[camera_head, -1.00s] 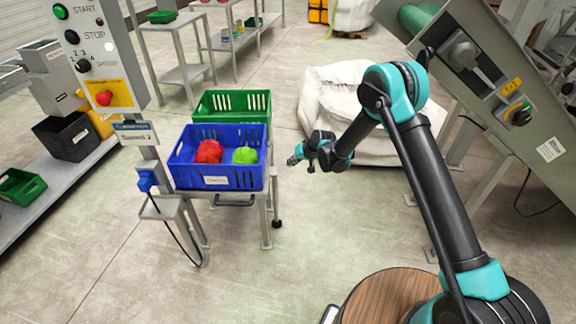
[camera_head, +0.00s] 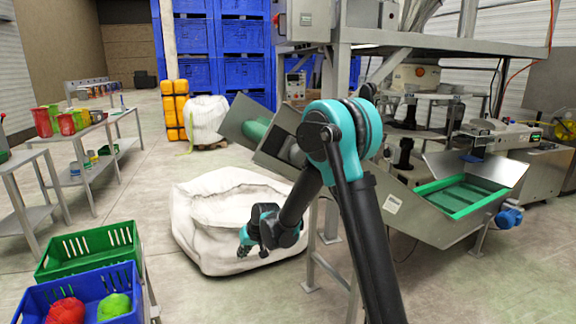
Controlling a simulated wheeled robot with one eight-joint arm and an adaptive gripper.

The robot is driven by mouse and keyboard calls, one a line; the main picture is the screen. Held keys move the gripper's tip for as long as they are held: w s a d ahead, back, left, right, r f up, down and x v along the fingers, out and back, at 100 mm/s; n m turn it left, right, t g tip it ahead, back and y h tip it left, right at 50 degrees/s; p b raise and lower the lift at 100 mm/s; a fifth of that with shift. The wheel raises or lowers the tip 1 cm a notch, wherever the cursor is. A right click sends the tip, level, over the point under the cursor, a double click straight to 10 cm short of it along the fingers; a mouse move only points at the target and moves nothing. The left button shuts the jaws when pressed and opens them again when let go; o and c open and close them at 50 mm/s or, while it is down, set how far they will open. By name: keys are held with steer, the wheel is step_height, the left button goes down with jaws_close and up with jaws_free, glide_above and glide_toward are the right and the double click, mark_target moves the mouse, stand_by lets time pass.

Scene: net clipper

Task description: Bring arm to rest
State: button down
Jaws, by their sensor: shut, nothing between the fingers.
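My arm rises from the bottom right and bends at a teal elbow. Its far end hangs in front of a large white bulk bag. My gripper (camera_head: 241,249) is small in the view, at the left tip of the arm, pointing down and left. It is shut and empty, apart from the crates. Its fingertips are too small to see in detail.
A blue crate (camera_head: 38,306) with a red net bundle (camera_head: 66,311) and a green one (camera_head: 114,306) stands lower left, before a green crate (camera_head: 62,266). The white bulk bag (camera_head: 205,215) and a conveyor machine (camera_head: 425,222) stand close to my arm. Floor between crates and bag is clear.

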steer(key=s+d+r+m+h, duration=0.1)
steer(key=s+d+r, duration=0.15)
steer(key=d, duration=0.45)
steer(key=s+d+r+t+h, duration=0.15)
steer(key=s+d, duration=0.25)
steer(key=d, duration=0.4)
steer(key=s+d+r+m+g, duration=0.1)
steer(key=s+d+r, duration=0.1)
steer(key=s+d, duration=0.35)
steer(key=s+d+f+m+h, duration=0.2)
steer(key=s+d, duration=1.2)
steer(key=d, duration=0.1)
steer(key=shift+s+d, duration=0.2)
steer(key=shift+d, duration=0.1)
steer(key=shift+h, duration=0.25)
